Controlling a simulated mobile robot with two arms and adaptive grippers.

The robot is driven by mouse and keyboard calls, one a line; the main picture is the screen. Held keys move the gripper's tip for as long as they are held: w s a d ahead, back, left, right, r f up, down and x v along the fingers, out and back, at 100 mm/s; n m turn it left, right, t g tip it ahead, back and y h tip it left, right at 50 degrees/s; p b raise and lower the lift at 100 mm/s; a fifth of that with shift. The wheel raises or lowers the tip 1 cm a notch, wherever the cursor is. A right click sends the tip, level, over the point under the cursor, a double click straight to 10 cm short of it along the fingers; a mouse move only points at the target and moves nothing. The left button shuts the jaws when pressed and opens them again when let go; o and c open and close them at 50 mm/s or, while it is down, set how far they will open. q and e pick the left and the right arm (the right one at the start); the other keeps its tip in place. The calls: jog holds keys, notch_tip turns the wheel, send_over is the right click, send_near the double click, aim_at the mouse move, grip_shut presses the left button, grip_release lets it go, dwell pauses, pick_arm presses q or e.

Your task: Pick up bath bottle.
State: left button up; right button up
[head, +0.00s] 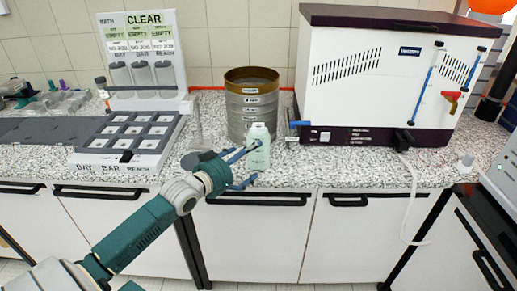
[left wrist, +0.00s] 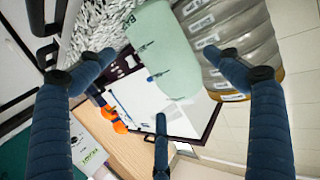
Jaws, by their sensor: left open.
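The bath bottle (head: 259,152) is a pale green bottle with a light cap, standing upright near the counter's front edge, just in front of the stacked sieves. In the left wrist view the bottle (left wrist: 162,52) shows ahead between the spread fingers of the gripper (left wrist: 159,62). Whether any finger touches it I cannot tell. My right gripper is not in view.
The sieve stack (head: 238,110) stands close behind the bottle. A white machine with a dark top (head: 370,80) is at the right. A compartment tray (head: 120,142) and a "CLEAR" sign board (head: 146,55) are at the left. The speckled counter (head: 330,165) is bare right of the bottle.

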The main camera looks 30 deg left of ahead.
aim_at(256, 155)
pick_arm(q)
jog(key=w+f, duration=0.1)
jog(key=w, duration=0.3)
jog(key=w+f+p, duration=0.1)
jog(key=w, duration=0.1)
jog(key=shift+w+d+f, duration=0.25)
jog(key=shift+w+f, duration=0.05)
jog(key=shift+w, duration=0.1)
jog(key=shift+s, duration=0.1)
jog(key=shift+r, duration=0.1)
jog(key=c, duration=0.9)
